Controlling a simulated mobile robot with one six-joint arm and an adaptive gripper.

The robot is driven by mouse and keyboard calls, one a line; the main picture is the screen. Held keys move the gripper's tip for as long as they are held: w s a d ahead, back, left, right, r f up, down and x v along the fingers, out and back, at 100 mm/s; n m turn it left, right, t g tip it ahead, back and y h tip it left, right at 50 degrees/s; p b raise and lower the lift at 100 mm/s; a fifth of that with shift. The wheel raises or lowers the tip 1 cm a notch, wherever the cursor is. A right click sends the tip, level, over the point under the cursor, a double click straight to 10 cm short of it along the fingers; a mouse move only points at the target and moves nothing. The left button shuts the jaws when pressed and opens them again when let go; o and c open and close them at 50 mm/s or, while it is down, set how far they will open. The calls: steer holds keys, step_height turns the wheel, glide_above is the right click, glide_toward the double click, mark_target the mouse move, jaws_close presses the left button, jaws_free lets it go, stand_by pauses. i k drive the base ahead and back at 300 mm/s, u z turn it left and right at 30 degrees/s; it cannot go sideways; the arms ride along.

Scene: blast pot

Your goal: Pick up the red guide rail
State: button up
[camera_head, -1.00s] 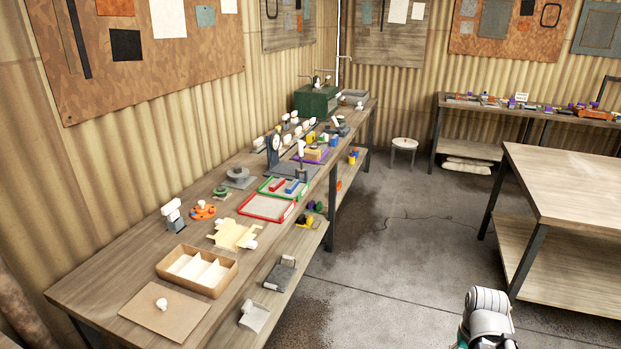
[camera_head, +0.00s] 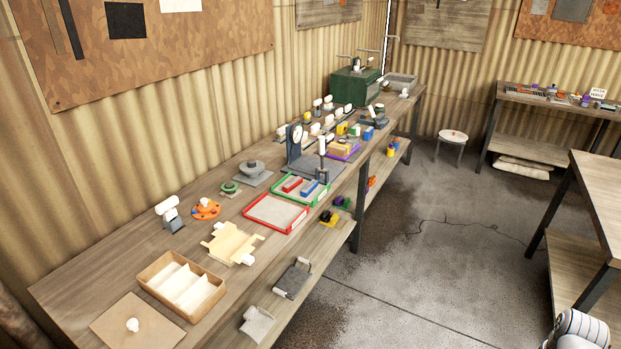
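A small red bar (camera_head: 291,184), which looks like the red guide rail, lies in the green-rimmed tray (camera_head: 318,201) on the long workbench. A blue bar (camera_head: 310,188) lies beside it in the same tray. The red-rimmed tray (camera_head: 293,227), just nearer to me, looks empty. A white rounded part of my arm shows at the bottom right corner, far from the trays. My gripper's fingers are not in view.
A divided cardboard box (camera_head: 152,279) and a pale yellow piece (camera_head: 231,244) occupy the near bench. A dark dial-gauge stand (camera_head: 295,141) stands behind the green tray. A lower shelf holds parts. Another table (camera_head: 600,190) stands right; open floor (camera_head: 400,270) lies between.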

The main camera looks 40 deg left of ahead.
mark_target(290, 186)
steer(key=u, duration=0.15)
steer(key=i, duration=0.7)
steer(key=u, duration=0.9)
steer(key=i, duration=0.55)
steer(key=u, duration=0.4)
steer(key=k, duration=0.9)
steer(key=u, duration=0.15)
steer(key=i, duration=0.75)
